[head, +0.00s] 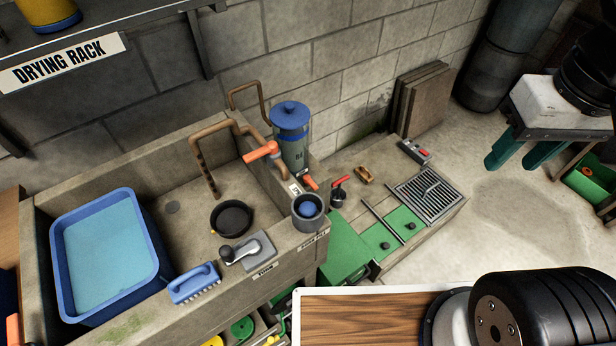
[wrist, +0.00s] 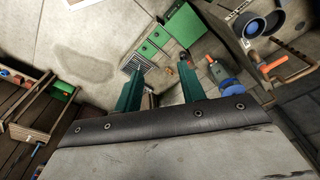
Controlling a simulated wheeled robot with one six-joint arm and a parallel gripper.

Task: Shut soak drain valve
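I cannot tell for certain which handle is the soak drain valve. An orange-red lever (head: 262,151) sits on the brown pipe above the stone sink. A second orange handle (head: 310,183) sits low by the blue-lidded canister (head: 291,135). A small dark fitting with a red handle (head: 340,181) stands on the ledge to its right. The blue tub (head: 158,240) of water is in the sink's left part. My gripper (head: 520,170) is at the right of the head view, well apart from these. In the wrist view its teal fingers (wrist: 160,65) are spread, with nothing held.
A drain grate (head: 428,194) and green panels lie on the ledge. Boards (head: 422,98) lean on the wall. The concrete floor (head: 520,215) is clear below my gripper.

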